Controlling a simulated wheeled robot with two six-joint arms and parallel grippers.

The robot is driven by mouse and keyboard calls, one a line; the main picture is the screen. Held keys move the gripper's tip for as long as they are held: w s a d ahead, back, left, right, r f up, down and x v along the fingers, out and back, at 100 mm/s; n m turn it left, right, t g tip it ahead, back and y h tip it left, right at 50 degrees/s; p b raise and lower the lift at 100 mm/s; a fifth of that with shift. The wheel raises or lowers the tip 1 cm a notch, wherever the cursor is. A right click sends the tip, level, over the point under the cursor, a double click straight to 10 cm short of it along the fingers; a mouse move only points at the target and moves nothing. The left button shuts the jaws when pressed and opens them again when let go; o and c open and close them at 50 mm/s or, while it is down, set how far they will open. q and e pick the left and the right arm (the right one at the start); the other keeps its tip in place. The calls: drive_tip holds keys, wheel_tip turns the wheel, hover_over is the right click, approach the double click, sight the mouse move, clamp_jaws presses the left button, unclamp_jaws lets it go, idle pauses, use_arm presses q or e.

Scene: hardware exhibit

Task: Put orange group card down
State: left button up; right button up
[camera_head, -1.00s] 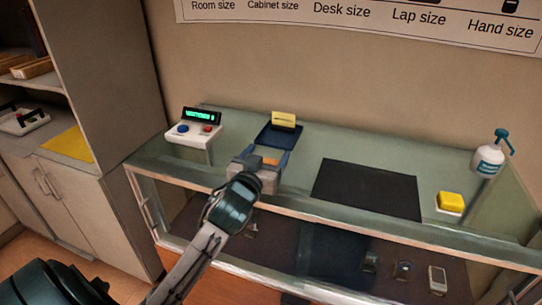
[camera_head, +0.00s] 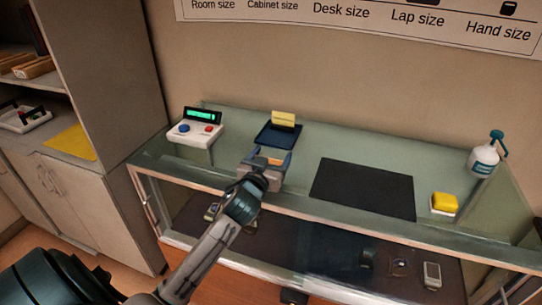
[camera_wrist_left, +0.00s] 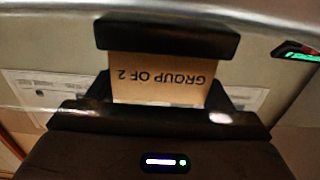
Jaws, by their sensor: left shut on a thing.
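The orange group card (camera_head: 268,161) is held in my left gripper (camera_head: 270,157), above the front part of the glass counter top. In the left wrist view the card (camera_wrist_left: 160,78) reads "GROUP OF 2" upside down, between the dark gripper parts. In the head view the gripper is just in front of a dark blue tray (camera_head: 266,137) that has a yellow card (camera_head: 284,119) standing at its back. I cannot tell whether the held card touches the counter. My right gripper is not in view.
The glass counter (camera_head: 318,148) also bears a box with two buttons and a green display (camera_head: 194,133), a black mat (camera_head: 362,188), a yellow block (camera_head: 445,203) and a white pump bottle (camera_head: 484,158). Small devices lie on the shelf below. A cabinet (camera_head: 104,185) stands at the left.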

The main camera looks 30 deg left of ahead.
use_arm(q)
drive_tip(key=o, duration=0.9)
drive_tip(key=shift+f, duration=0.15)
drive_tip(key=shift+o, duration=0.2)
